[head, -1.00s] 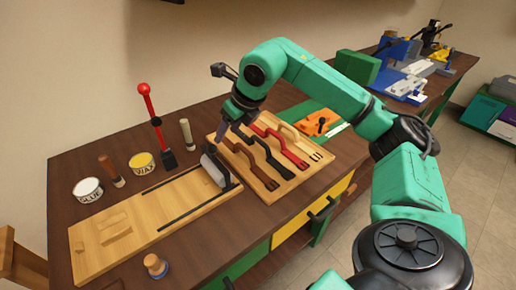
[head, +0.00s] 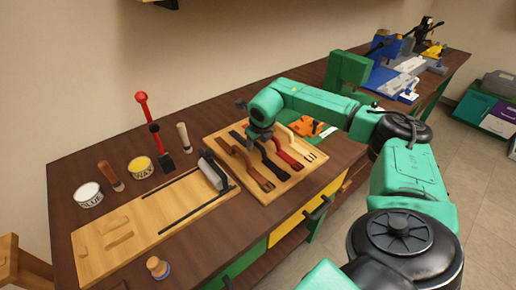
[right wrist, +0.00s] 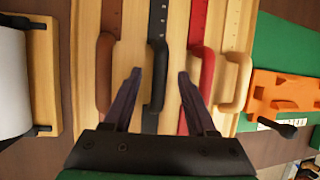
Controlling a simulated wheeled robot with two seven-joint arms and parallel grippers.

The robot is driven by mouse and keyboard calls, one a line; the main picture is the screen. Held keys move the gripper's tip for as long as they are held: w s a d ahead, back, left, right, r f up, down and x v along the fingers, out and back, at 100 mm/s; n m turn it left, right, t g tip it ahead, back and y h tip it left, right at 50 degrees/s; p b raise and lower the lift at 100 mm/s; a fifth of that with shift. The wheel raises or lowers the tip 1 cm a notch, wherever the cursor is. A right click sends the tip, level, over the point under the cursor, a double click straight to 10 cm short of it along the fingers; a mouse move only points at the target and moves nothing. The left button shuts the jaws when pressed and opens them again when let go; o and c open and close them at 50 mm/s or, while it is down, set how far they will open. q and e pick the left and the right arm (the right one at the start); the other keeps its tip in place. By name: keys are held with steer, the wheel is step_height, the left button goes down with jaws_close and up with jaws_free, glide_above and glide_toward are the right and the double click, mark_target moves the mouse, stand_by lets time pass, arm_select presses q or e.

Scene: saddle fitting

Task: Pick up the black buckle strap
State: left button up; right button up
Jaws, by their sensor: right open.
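The black buckle strap (right wrist: 157,50) lies on a light wooden board (head: 224,141) between a brown strap (right wrist: 105,70) and a red strap (right wrist: 198,50). In the head view the black strap (head: 274,168) is partly hidden by my right gripper (head: 262,140). In the right wrist view, my right gripper (right wrist: 160,75) is open and empty, with one finger on each side of the black strap's raised handle part. I cannot tell how far above the board the fingertips are. My left gripper is not in view.
A cream strap (right wrist: 235,80) lies right of the red one. A roller (head: 213,172) on a wooden slide board (head: 130,230) stands to the left. An orange block (right wrist: 283,97) is on the right. Cans (head: 89,195) and an upright red-handled tool (head: 143,105) stand behind.

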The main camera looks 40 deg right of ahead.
jaws_close()
steer(key=shift+r, duration=0.1)
